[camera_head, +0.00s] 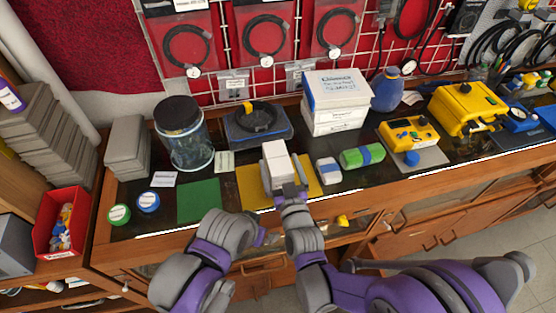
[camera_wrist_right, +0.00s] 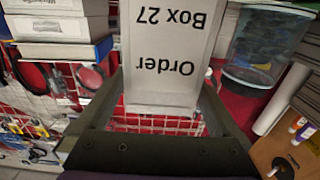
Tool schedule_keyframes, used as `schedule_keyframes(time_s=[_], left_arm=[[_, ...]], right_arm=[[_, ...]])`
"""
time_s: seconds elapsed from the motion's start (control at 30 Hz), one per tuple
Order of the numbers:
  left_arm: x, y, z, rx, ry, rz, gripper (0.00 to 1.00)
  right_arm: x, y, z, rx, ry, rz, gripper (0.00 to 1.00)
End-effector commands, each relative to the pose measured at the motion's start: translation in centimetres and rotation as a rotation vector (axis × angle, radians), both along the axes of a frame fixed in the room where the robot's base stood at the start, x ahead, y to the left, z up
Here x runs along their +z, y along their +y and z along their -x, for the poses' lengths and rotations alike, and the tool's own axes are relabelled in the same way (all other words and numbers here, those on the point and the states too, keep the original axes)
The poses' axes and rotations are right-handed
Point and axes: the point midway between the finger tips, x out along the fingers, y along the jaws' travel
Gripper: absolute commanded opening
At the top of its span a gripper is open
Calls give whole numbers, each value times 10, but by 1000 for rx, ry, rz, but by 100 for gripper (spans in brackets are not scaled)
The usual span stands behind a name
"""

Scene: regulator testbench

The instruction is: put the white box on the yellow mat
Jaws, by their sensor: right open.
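The white box (camera_head: 277,162) stands at the middle of the yellow mat (camera_head: 249,190) in the head view and appears to rest on it. My right gripper (camera_head: 286,188) is at its near side. In the right wrist view the box (camera_wrist_right: 168,50) shows upside-down "Order Box 27" lettering and lies between the open fingers of my right gripper (camera_wrist_right: 163,85). The box's underside is hidden. My left arm (camera_head: 220,240) is low in front of the bench edge; its jaws are not clear.
A green mat (camera_head: 199,201) lies left of the yellow one. A blue-and-white block (camera_head: 328,170) and a green roll (camera_head: 362,156) lie to the right. Behind are a glass jar (camera_head: 185,140), a blue scale (camera_head: 258,125) and stacked white boxes (camera_head: 336,100).

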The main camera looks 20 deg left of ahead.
Motion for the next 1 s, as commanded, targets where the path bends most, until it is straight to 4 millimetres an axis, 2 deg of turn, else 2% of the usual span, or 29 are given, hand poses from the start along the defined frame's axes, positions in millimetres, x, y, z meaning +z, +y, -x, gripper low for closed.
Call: schedule_keyframes(time_s=[0.2,0.43,0.6,0.87,1.0], left_arm=[[-17,0,6,0,10,0,100],[-24,0,8,0,14,0,100],[-26,0,8,0,15,0,100],[-25,0,8,0,15,0,100],[-25,0,8,0,15,0,100]], right_arm=[[-3,-30,41,0,1,0,100],[-2,-52,70,0,1,-1,100],[-1,-58,77,0,1,-1,100],[-1,-60,77,-3,6,4,100],[-7,-82,65,-37,73,53,100]])
